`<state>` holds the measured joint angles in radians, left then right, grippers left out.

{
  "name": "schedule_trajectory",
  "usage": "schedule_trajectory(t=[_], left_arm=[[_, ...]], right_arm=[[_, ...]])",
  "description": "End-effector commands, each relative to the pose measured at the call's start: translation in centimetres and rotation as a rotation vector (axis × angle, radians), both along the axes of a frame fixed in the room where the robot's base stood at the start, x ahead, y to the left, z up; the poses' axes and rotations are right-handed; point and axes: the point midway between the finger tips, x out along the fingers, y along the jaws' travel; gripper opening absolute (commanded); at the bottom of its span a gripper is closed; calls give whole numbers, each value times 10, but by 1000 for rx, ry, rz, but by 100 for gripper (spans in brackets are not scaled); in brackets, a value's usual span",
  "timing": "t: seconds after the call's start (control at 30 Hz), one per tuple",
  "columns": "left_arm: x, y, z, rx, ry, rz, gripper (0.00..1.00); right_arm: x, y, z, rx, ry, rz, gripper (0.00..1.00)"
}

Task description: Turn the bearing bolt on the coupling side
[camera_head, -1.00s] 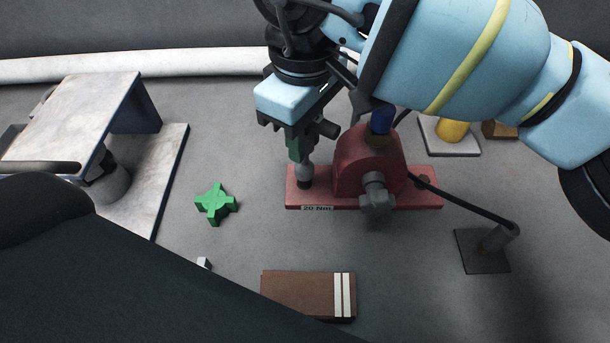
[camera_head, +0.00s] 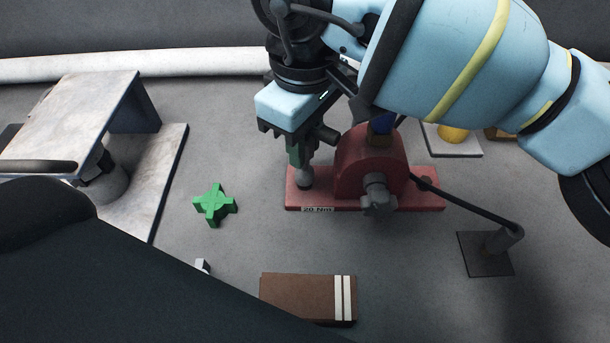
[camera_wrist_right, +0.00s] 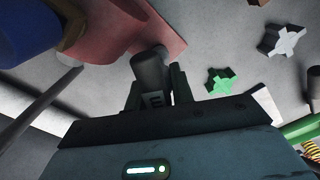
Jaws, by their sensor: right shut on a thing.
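The red bearing block (camera_head: 356,165) stands on a red base plate (camera_head: 415,202) labelled "20 Nm". A grey shaft end faces the front of the block. In the right wrist view the tool (camera_wrist_right: 151,70) is a dark grey cylinder between the fingers. My left gripper is not in view.
A green cross-shaped piece (camera_head: 214,204) lies left of the plate. A brown box (camera_head: 300,296) with white stripes lies in front. A dark stand with a thin rod (camera_head: 485,254) is at right. A metal bench frame (camera_head: 85,115) is at left.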

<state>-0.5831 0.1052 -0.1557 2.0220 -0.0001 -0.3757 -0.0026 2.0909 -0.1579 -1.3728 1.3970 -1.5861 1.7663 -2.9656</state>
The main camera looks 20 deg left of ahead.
Motion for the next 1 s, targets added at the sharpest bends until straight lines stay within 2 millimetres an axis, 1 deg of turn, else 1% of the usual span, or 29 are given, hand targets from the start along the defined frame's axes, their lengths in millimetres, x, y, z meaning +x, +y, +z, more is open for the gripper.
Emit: schedule_trajectory(t=[0.5,0.77,0.87,1.0], left_arm=[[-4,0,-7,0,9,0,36],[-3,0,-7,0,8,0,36],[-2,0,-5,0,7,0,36],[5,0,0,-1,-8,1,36]], right_arm=[[0,0,-11,1,0,0,0],[0,0,-11,1,-1,-1,0],[0,0,-11,1,-1,-1,0],[0,0,-11,1,-1,0,0]])
